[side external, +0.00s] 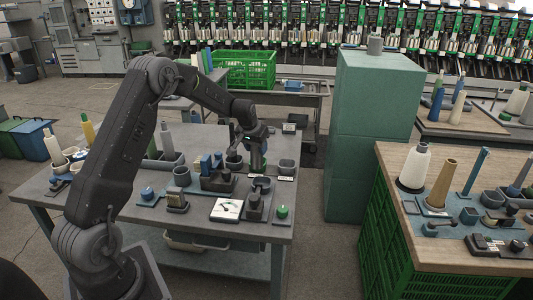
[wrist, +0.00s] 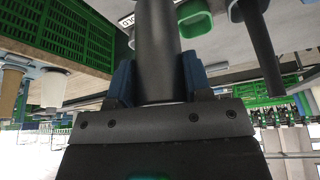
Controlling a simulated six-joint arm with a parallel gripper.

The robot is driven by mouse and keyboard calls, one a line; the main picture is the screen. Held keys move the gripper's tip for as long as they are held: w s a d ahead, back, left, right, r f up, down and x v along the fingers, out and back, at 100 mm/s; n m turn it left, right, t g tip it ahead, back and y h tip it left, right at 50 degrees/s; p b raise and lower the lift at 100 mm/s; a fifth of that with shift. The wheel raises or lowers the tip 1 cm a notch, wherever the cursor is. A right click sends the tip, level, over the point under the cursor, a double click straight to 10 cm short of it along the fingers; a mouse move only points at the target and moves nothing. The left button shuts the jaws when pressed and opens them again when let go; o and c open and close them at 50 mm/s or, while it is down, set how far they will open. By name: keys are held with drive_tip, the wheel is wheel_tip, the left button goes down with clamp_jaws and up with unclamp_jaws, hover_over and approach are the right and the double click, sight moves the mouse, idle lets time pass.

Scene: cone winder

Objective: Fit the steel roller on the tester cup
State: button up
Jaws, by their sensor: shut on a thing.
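My gripper (wrist: 157,78) is shut on a dark grey cylinder, the steel roller (wrist: 156,40), with one blue finger on each side of it. The roller's far end runs out of the top of the wrist view. In the side external view my gripper (side external: 256,150) is above the back right part of the grey workbench (side external: 120,192), among small cups and fixtures. The roller is too small to make out clearly there. Dark cups stand near the gripper (side external: 234,161) and further left (side external: 181,176). I cannot tell which one is the tester cup, or whether the roller touches it.
A white dial gauge (side external: 227,210) and a green knob (side external: 283,212) are at the bench's front. A green cabinet (side external: 372,130) is further right. A wooden-topped table (side external: 455,170) holds cones and spindles.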

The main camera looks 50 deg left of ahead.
sight(261, 160)
drive_tip(key=shift+w+d+f, duration=0.15)
drive_tip(key=shift+d+f, duration=0.15)
drive_tip(key=shift+f, duration=0.5)
drive_tip(key=shift+w+d+f, duration=0.1)
drive_tip(key=shift+d+f, duration=0.15)
drive_tip(key=shift+f, duration=0.5)
drive_tip(key=shift+w+d+f, duration=0.15)
drive_tip(key=shift+d+f, duration=0.15)
drive_tip(key=shift+f, duration=0.5)
drive_tip(key=shift+f, duration=0.25)
drive_tip(key=shift+f, duration=0.35)
drive_tip(key=shift+f, duration=0.65)
drive_tip(key=shift+f, duration=0.3)
drive_tip(key=shift+f, duration=0.45)
idle(0.5)
